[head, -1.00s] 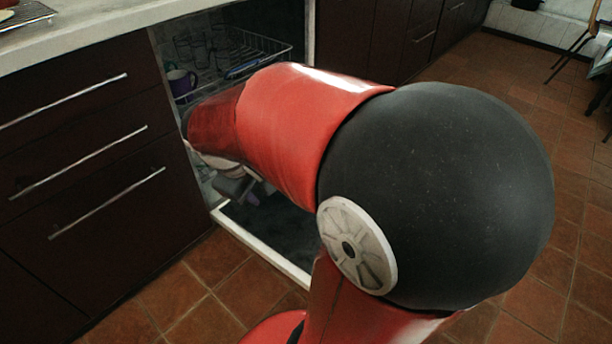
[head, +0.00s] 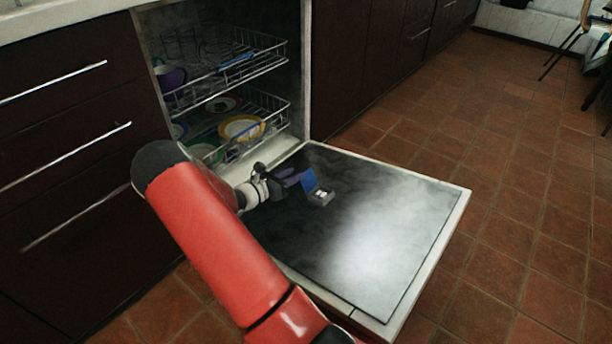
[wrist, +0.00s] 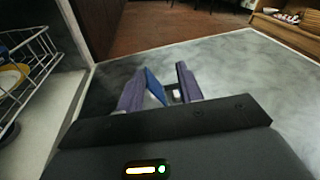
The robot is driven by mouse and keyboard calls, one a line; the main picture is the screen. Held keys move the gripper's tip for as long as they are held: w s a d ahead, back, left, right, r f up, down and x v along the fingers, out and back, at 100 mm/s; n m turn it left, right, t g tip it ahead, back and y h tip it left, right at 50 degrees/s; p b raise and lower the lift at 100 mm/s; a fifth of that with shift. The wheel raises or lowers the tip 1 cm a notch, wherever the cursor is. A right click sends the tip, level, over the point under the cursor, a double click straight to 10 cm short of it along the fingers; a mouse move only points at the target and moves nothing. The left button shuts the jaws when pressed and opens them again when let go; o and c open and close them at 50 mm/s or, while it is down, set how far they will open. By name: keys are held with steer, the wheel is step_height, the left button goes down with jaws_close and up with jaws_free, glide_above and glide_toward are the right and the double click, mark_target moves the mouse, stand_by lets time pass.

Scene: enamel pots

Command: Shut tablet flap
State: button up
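The dishwasher door (head: 400,215) lies folded down and open, its inner face up. On it is a small grey tablet dispenser (head: 321,197) with white inside, and its blue flap (head: 309,180) stands raised. My gripper (head: 293,177) is just left of the flap, low over the door. In the wrist view the two purple fingers of my gripper (wrist: 160,85) are apart. The blue flap (wrist: 154,88) shows in the gap, nearer the left finger, with the white of the dispenser (wrist: 177,95) beside it. I cannot tell whether a finger touches the flap.
The upper rack (head: 235,65) holds a purple mug (head: 171,78), and the lower rack (head: 262,112) holds several plates, including a yellow-rimmed one (head: 242,127). Dark drawers (head: 70,140) with long handles are at the left.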

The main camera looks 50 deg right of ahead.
mark_target(307, 181)
steer(key=f+n+t, duration=0.1)
steer(key=f, duration=0.1)
steer(key=w+d+f+n+t+h, duration=0.1)
steer(key=f+n, duration=0.1)
steer(key=w+d+f+n, duration=0.1)
steer(key=f+n, duration=0.1)
steer(key=shift+f+t+b, duration=0.1)
steer(key=shift+t+b, duration=0.3)
steer(key=shift+d+f, duration=0.1)
steer(key=shift+d, duration=0.2)
steer(key=d, duration=0.4)
steer(key=d+b, duration=0.1)
steer(key=d, duration=0.2)
steer(key=shift+w+d, duration=0.1)
steer(key=shift+w, duration=0.25)
jaws_close()
